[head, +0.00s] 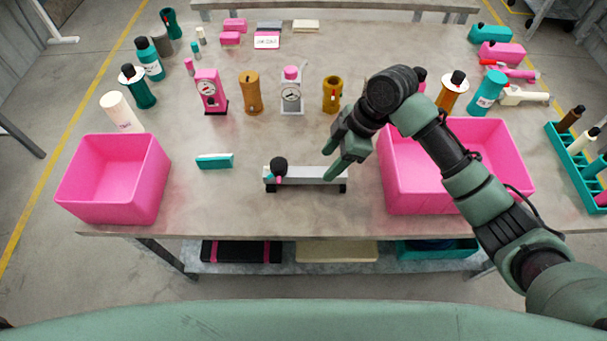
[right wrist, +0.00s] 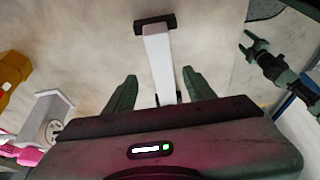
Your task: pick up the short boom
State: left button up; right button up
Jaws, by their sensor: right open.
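The short boom, which I take to be the pale grey bar (head: 312,174), lies left to right near the table's front edge on dark feet. A black knob (head: 278,165) with pink and teal bits is at its left end. My right gripper (head: 338,168) is open over its right part, pointing down. In the right wrist view the bar (right wrist: 158,62) runs between the open fingers (right wrist: 160,92) with gaps on both sides. The palm hides its lower end there.
Pink bins stand left (head: 110,185) and right (head: 420,190) of the bar, the right one close to my arm. A teal block (head: 214,161) lies to its left. Several pumps, including a white one (head: 292,97), stand behind. Bare table (head: 170,205) lies beside the left bin.

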aim_at(323, 171)
jog(key=x, duration=0.5)
jog(key=shift+s+d+f, duration=0.1)
jog(key=shift+s+f, duration=0.1)
jog(key=shift+r, duration=0.1)
grip_shut()
